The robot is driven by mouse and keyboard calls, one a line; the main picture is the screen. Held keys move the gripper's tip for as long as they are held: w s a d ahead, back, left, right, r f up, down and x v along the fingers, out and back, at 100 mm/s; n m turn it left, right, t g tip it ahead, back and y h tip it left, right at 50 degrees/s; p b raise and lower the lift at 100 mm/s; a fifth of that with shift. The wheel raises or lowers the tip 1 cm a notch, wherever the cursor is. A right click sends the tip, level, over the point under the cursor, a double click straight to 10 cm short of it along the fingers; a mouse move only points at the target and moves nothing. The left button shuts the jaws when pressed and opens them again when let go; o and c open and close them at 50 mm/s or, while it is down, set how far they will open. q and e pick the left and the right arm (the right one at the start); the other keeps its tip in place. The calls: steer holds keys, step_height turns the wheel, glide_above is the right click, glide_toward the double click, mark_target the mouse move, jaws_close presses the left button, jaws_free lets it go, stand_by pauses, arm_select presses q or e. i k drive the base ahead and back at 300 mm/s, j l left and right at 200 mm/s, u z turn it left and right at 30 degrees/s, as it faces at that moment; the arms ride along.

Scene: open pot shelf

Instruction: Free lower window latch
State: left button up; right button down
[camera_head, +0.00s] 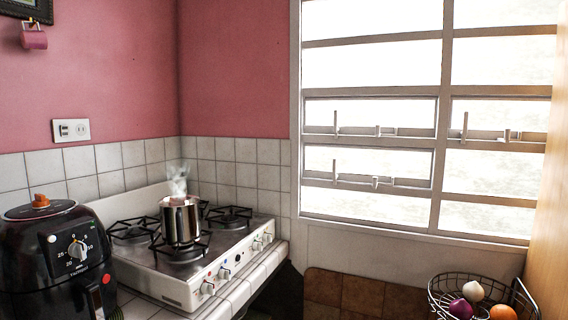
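A white-framed window (447,190) fills the right side of the head view. Its left column has two tilting panes, one above the other. The lower window latch (376,182) is a small light piece on the lower pane's bottom rail, with a thin upright bar (335,171) to its left. A similar latch (378,131) sits on the upper pane's rail, and another (507,135) is in the right column. Whether the lower latch is engaged is too small to tell. Neither of my grippers is in view.
A white stove (185,283) with a steaming metal pot (180,220) stands left of the window. A black air fryer (55,262) is at the front left. A wire basket (440,300) with onions and an orange fruit sits below the window at right. A wooden panel (546,200) bounds the right edge.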

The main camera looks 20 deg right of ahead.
mark_target(335, 176)
steer(key=i+l+u, duration=0.2)
steer(key=i+l, duration=0.7)
